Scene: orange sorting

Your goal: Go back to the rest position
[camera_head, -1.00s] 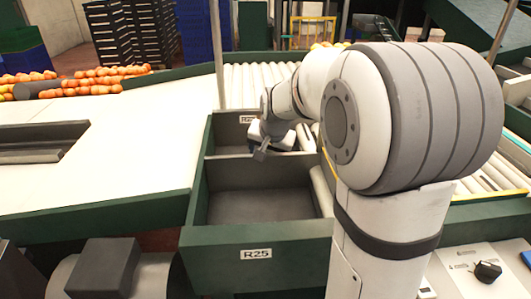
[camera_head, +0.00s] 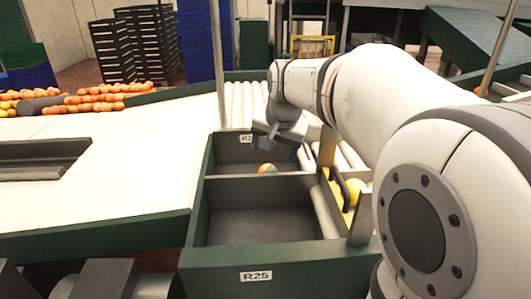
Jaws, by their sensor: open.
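My gripper (camera_head: 276,140) hangs above the far compartment of the green sorting bin, at the end of my white arm. It is open and holds nothing that I can see. An orange with a pale greenish patch (camera_head: 267,169) lies in the far compartment, by the divider, below my gripper and apart from it. The near compartment (camera_head: 262,224), labelled R25, is empty. Part of the far compartment is hidden behind my gripper and arm.
A yellow fruit (camera_head: 354,191) sits in a yellow-edged channel right of the bin, beside my arm. White rollers (camera_head: 247,97) lie behind the bin. A white sloping table (camera_head: 110,165) is at left, with several oranges (camera_head: 105,101) at its back. Metal posts stand nearby.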

